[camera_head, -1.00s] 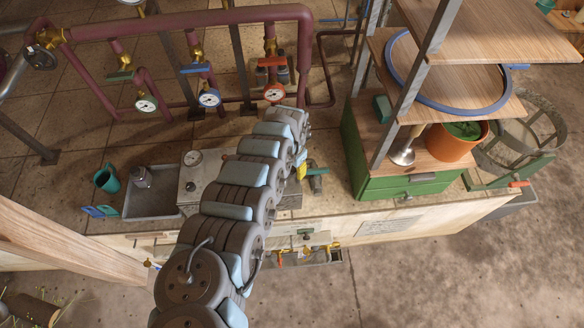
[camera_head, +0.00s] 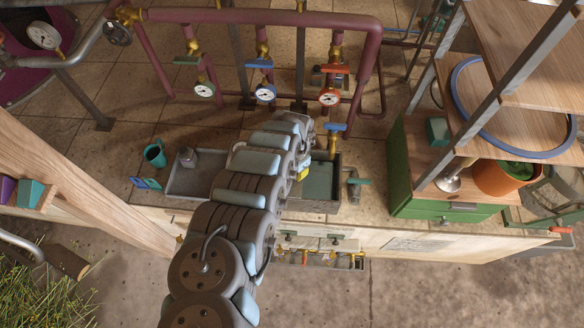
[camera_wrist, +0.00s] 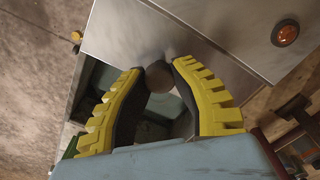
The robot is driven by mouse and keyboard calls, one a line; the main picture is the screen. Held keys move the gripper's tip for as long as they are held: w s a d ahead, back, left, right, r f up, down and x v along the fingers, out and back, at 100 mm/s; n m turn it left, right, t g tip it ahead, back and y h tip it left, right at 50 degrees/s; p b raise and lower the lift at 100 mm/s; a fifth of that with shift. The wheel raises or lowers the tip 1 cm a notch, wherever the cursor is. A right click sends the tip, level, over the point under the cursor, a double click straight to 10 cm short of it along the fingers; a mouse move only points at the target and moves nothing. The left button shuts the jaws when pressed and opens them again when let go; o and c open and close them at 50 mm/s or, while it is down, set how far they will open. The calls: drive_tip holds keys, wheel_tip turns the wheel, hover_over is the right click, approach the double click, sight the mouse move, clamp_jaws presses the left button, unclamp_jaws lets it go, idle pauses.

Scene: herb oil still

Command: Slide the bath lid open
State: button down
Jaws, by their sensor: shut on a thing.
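The bath lid (camera_wrist: 150,28) is a grey metal plate filling the upper part of the wrist view, with a round orange-rimmed fitting (camera_wrist: 285,33) at its right. My gripper (camera_wrist: 158,68) is shut on the lid's dark round knob (camera_wrist: 158,78), with one yellow ribbed finger on each side. Below the lid edge, part of the bath's dark interior shows between and beside the fingers. In the head view, the bath (camera_head: 338,185) is partly uncovered at its right end, with a greenish interior. My arm hides most of the lid there.
Pipes with gauges (camera_head: 265,92) run behind.

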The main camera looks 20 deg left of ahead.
drive_tip(key=shift+a+f, duration=0.1)
drive_tip(key=shift+a, duration=0.05)
drive_tip(key=c, duration=0.8)
unclamp_jaws()
wheel_tip(320, 180, up, 12)
drive_tip(key=shift+r, duration=0.1)
idle(0.4)
